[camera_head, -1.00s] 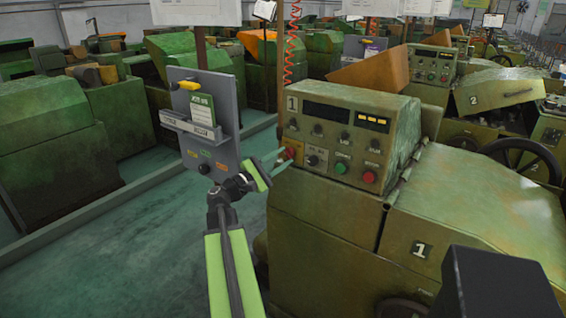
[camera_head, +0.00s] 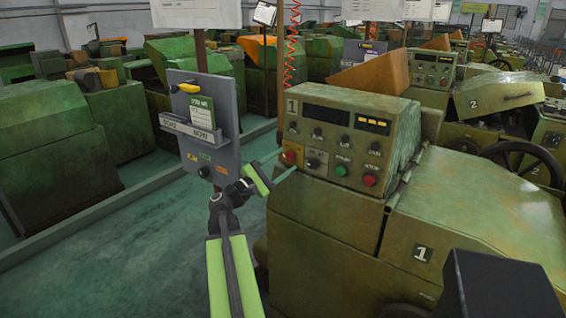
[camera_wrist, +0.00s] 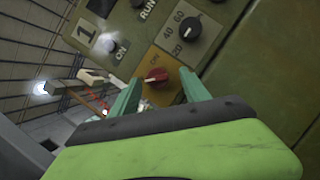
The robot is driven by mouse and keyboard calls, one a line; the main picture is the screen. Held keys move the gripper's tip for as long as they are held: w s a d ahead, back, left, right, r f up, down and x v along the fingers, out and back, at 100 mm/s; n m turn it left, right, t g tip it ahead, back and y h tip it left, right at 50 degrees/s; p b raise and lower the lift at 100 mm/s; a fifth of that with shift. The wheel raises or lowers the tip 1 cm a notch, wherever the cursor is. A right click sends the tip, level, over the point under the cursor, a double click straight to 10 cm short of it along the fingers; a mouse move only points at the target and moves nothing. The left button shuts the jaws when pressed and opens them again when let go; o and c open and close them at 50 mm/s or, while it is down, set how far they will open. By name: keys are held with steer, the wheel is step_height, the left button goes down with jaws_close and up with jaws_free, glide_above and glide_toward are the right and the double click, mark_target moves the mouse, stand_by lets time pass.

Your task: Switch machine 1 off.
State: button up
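Machine 1 (camera_head: 330,225) is a worn green machine with a "1" plate on its control panel and another on its body. At the panel's lower left is a red rotary switch (camera_head: 289,157) on a yellow plate. In the wrist view the red switch (camera_wrist: 156,76) lies between my fingertips, a little beyond them. My gripper (camera_head: 276,163) is open in front of the panel's left end, one finger on each side of the switch, apparently not touching it. A dark speed knob (camera_head: 312,162), a green button (camera_head: 341,170) and a red button (camera_head: 369,179) sit to the right.
A grey board (camera_head: 206,125) with a yellow item and papers stands just left of my gripper. Machine 2 (camera_head: 500,95) is behind at the right. A dark block (camera_head: 500,285) fills the lower right corner. Green floor (camera_head: 150,240) is open at the left.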

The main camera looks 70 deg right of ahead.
steer(key=shift+w, duration=0.1)
steer(key=b+v, duration=0.4)
steer(key=v, duration=1.3)
steer(key=shift+a+b, duration=0.2)
steer(key=shift+b, duration=0.15)
